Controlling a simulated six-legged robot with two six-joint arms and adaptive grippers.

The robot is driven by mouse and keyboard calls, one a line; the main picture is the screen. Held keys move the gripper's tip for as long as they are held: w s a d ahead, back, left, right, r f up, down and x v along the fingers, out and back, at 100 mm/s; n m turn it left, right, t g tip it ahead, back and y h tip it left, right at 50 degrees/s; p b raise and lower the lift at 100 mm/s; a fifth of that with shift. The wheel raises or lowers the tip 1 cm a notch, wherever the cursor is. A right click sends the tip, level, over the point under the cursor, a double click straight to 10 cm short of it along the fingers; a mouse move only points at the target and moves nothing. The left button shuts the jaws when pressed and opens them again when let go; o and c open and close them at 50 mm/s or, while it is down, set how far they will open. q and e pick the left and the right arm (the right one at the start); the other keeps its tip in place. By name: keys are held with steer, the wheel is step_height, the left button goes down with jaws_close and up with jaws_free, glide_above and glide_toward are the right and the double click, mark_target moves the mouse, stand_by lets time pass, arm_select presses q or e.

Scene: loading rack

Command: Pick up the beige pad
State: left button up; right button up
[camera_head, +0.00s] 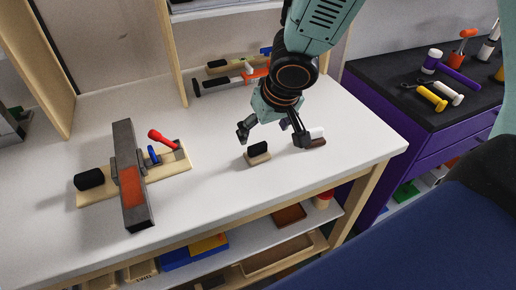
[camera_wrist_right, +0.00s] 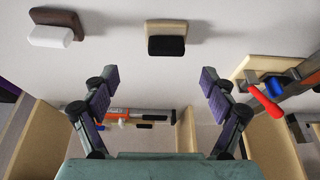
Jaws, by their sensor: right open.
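The beige pad, a small block with a beige base and a black top, lies on the white table (camera_head: 257,158). In the right wrist view the beige pad (camera_wrist_right: 180,25) is at the upper middle, past the fingertips. My right gripper (camera_head: 273,138) is open and empty, reaching down over the table just behind and above the pad. In the right wrist view its spread fingers (camera_wrist_right: 155,83) show nothing between them, with the pad roughly centred across the gap. My left gripper is not in view.
A brown pad with a white top (camera_head: 316,142) lies close by on the right. A wooden board (camera_head: 178,182) with a metal bar, red-handled tool and black block is on the left. Hammers (camera_head: 232,80) lie at the back. A dark bench (camera_head: 400,90) with tools stands right.

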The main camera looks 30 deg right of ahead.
mark_target(259, 146)
steer(key=shift+s+a+f+b, duration=0.15)
steer(key=shift+a+f+b, duration=0.35)
steer(key=shift+f, duration=0.25)
steer(key=b+x, duration=0.3)
steer(key=x, duration=0.2)
steer(key=shift+s+d+f, duration=0.1)
steer(key=shift+s, duration=0.1)
steer(key=shift+w+a+f, duration=0.1)
steer(key=shift+a+f, duration=0.1)
steer(key=shift+f, duration=0.05)
steer(key=shift+w+d+f, duration=0.1)
steer(key=shift+w+d, duration=0.05)
steer(key=shift+d, duration=0.1)
steer(key=shift+a, duration=0.2)
steer(key=c, duration=0.6)
steer(key=shift+d, duration=0.1)
steer(key=c, duration=0.6)
